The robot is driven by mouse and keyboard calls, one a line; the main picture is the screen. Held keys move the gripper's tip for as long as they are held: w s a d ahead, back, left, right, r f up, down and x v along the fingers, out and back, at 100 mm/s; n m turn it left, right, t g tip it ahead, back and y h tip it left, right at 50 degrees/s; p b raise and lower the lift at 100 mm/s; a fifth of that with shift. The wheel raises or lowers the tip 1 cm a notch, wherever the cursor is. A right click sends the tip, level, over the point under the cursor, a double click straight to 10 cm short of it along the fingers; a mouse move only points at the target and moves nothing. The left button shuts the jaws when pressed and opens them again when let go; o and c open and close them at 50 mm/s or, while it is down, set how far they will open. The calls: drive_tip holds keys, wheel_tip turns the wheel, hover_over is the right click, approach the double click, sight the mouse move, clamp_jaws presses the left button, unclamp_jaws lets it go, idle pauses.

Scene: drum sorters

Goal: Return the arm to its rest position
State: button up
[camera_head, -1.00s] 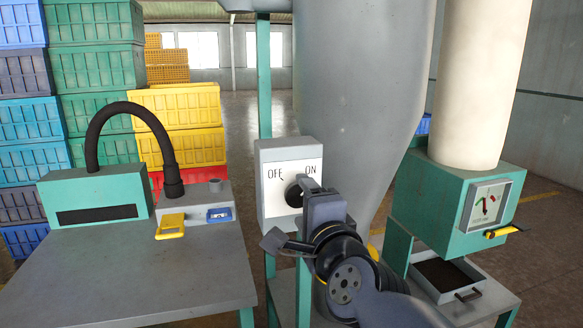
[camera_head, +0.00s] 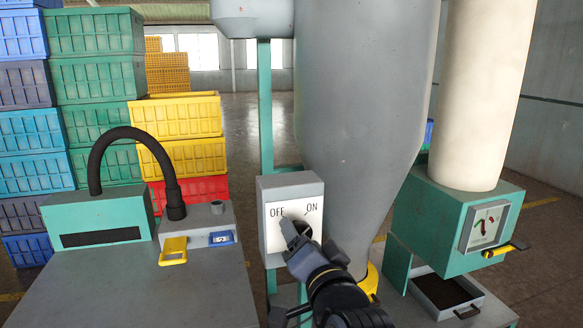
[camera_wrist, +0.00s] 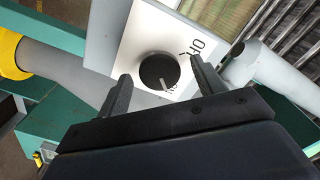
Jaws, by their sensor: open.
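The grey switch box (camera_head: 290,176) has a white face marked OFF on the left and ON on the right. Its round black knob is mostly hidden by my gripper (camera_head: 291,232) in the head view. In the wrist view the knob (camera_wrist: 158,70) shows whole, its white mark pointing towards the lower, partly hidden label. My gripper (camera_wrist: 160,76) is open, with one finger on each side of the knob in the picture. I see gaps between fingers and knob, and nothing is held. My arm runs down to the bottom edge of the head view.
A grey table (camera_head: 135,290) with a green hose device (camera_head: 98,212) stands left. A large grey hopper (camera_head: 365,90) is right behind the box. A green machine with a gauge (camera_head: 485,228) and a tray (camera_head: 445,292) stand right. Stacked crates (camera_head: 98,80) fill the left background.

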drive_tip(key=n+p, duration=0.6)
drive_tip(key=p, duration=0.1)
drive_tip(key=shift+r+p, duration=0.2)
drive_tip(key=shift+p, duration=0.1)
drive_tip(key=n+p, duration=0.3)
drive_tip(key=shift+f+p, duration=0.15)
drive_tip(key=shift+p, duration=0.2)
drive_tip(key=shift+n, duration=0.3)
drive_tip(key=shift+f, duration=0.1)
